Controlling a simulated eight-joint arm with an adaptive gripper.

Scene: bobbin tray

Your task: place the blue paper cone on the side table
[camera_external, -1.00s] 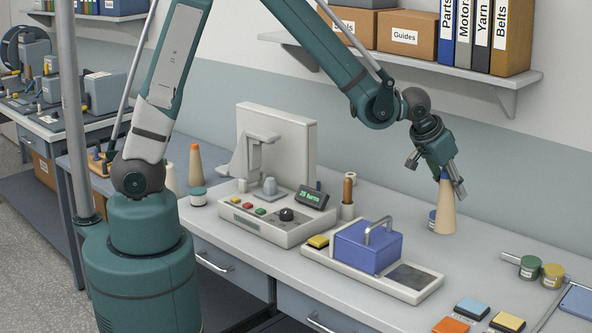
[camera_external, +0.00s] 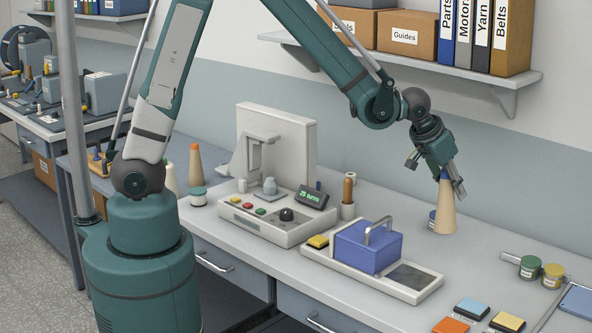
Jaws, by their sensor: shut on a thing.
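The blue paper cone is a tan cone (camera_external: 445,216) with a dark blue tip, upright at the right of the grey workbench. My gripper (camera_external: 444,178) comes down from above and is shut on the cone near its blue tip. The cone's base appears to be at the bench top; whether it touches cannot be told. A bluish table (camera_external: 72,166) at the left, beyond my base, may be the side table; it is partly hidden by my arm and a post.
A blue handled block (camera_external: 368,250) sits on a white tray, left of the cone. A white machine (camera_external: 275,222) with a display stands further left. An orange-tipped cone (camera_external: 195,168) stands behind it. Small jars (camera_external: 530,266) and coloured pads (camera_external: 472,308) lie at right. A shelf (camera_external: 440,68) hangs above.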

